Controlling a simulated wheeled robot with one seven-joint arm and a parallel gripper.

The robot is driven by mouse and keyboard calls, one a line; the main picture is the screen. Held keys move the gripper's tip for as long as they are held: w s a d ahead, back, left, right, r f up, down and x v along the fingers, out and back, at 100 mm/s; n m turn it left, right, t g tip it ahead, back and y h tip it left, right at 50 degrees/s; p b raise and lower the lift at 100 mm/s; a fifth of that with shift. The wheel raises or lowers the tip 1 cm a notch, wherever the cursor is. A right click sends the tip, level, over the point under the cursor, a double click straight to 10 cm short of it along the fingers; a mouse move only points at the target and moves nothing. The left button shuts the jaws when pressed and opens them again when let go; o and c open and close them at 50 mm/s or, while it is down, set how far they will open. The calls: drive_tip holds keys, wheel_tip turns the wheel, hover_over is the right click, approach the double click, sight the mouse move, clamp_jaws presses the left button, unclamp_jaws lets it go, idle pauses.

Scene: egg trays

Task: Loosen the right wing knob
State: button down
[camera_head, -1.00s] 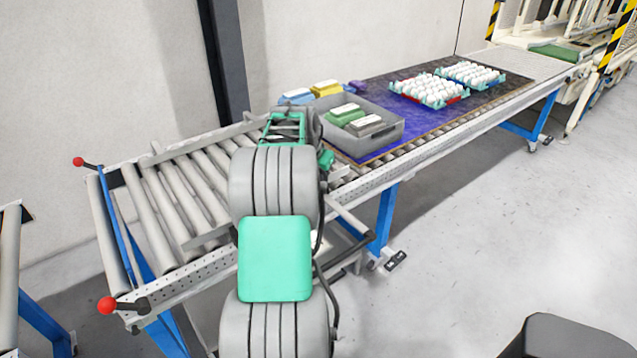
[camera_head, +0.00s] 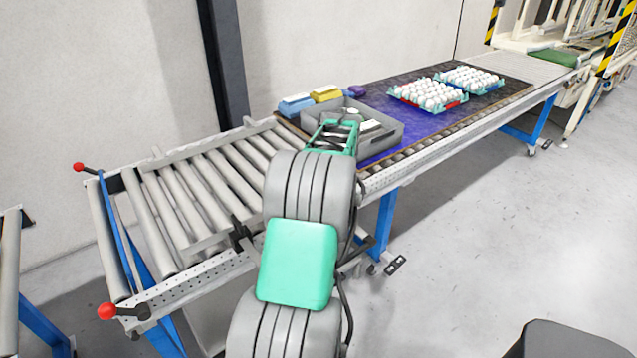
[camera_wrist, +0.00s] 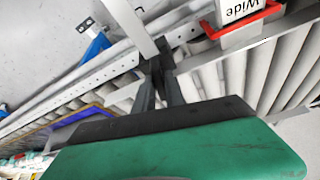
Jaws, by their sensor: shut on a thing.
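The black wing knob (camera_wrist: 157,72) shows in the wrist view beside a perforated metal rail, at the end of a grey guide bar. My gripper (camera_wrist: 158,82) is shut on it, with its dark fingers on both sides. The green and black gripper body fills the lower part of that view.
A grey crate (camera_head: 390,133) with cartons stands on the conveyor. A black clamp (camera_head: 240,232) shows on the near rail. A "Wide" sign (camera_wrist: 240,12) with a red frame is near the rollers.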

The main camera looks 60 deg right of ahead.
drive_tip(key=shift+w+d+r+n+t, duration=0.1)
drive_tip(key=shift+r+n+t, duration=0.15)
drive_tip(key=shift+n, duration=0.35)
drive_tip(key=c, duration=1.6)
unclamp_jaws()
drive_tip(key=shift+w+f, duration=0.1)
drive_tip(key=shift+w, duration=0.05)
drive_tip(key=shift+c, duration=0.2)
drive_tip(key=shift+o, duration=1.2)
drive_tip(key=shift+f, duration=0.1)
drive_tip(key=v, duration=0.8)
drive_tip(key=shift+d, duration=0.1)
